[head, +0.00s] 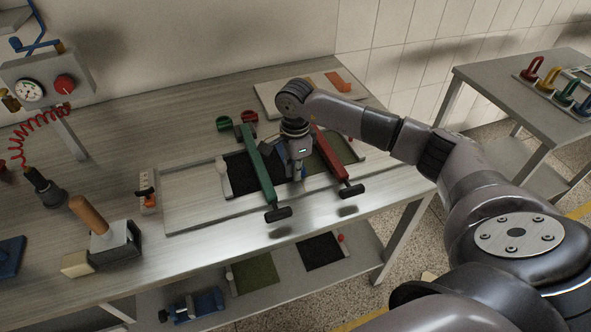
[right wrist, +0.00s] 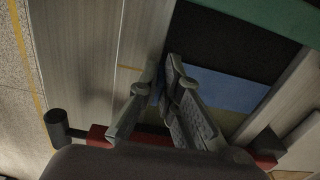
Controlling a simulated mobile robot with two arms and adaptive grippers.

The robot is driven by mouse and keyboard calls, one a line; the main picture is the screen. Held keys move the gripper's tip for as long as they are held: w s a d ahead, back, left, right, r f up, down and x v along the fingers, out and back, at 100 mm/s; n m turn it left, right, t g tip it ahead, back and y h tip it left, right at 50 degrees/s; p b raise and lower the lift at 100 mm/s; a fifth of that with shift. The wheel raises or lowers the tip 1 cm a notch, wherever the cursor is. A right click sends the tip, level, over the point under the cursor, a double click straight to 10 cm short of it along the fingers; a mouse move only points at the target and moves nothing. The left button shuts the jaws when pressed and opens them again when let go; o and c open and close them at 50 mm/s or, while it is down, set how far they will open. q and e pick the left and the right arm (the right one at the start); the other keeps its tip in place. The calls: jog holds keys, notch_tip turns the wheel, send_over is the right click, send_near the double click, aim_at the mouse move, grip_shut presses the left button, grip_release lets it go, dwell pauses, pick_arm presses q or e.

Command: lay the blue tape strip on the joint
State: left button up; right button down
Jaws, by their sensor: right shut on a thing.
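My right gripper (head: 299,174) is low over the bench between a green bar and a red bar. In the right wrist view its fingers (right wrist: 160,78) are shut on the near end of the blue tape strip (right wrist: 232,90). The strip stretches between a black sheet (right wrist: 222,42) and an olive sheet, across where the two meet; the joint line itself is hidden. I cannot tell whether the strip touches the sheets. In the head view the black sheet (head: 239,175) is left and the olive sheet (head: 340,149) right; the arm hides most of the strip.
The green bar (head: 257,164) and red bar (head: 337,162) flank the gripper closely. A wooden-handled tool (head: 90,216) stands on the bench at left. A lower shelf (head: 285,278) holds more sheets. A side table (head: 510,90) with coloured shackles stands at right.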

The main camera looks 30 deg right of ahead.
dwell(0.6)
dwell(0.4)
jog(key=c, duration=1.7)
grip_release()
